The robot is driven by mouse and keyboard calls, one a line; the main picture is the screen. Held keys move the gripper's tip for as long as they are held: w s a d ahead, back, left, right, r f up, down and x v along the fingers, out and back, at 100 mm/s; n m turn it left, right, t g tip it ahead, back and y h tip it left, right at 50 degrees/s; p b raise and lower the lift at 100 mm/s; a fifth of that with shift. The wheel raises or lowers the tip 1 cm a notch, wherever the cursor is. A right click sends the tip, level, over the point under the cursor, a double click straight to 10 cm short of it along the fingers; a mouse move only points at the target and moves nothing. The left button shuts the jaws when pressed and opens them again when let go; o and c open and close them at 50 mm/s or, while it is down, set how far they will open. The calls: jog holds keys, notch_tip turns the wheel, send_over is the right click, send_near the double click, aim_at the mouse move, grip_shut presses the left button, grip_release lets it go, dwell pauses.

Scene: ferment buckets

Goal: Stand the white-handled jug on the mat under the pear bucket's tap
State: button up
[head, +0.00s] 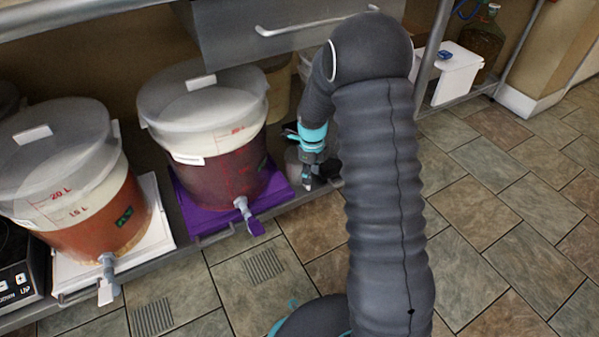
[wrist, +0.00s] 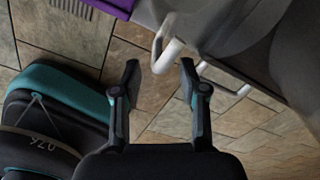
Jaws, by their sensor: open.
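In the wrist view my gripper (wrist: 160,75) is open, and a white handle (wrist: 167,58) lies between its fingertips. The handle joins a grey, see-through body, which I take for the jug (wrist: 222,25). In the head view my gripper (head: 307,180) is low at the shelf edge, right of the purple mat, and largely hides the jug. A bucket with dark red liquid (head: 228,172) stands on the purple mat (head: 196,219), its tap (head: 243,207) over the front edge. A bucket with orange liquid (head: 110,225) stands on a white mat (head: 155,205). I cannot tell which holds pear.
A black appliance (head: 18,265) stands at the far left. A drawer (head: 285,30) with a metal handle hangs above the shelf. A white stand (head: 452,78) and a glass carboy (head: 485,40) are at the back right. The tiled floor in front is open.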

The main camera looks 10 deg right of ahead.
jog(key=shift+w+a+f+b, duration=0.15)
jog(key=shift+f+b, duration=0.1)
jog(key=shift+f, duration=1.15)
jog(key=shift+s+a+f+b, duration=0.1)
jog(key=shift+f+b, duration=0.15)
jog(key=shift+f, duration=1.1)
grip_shut()
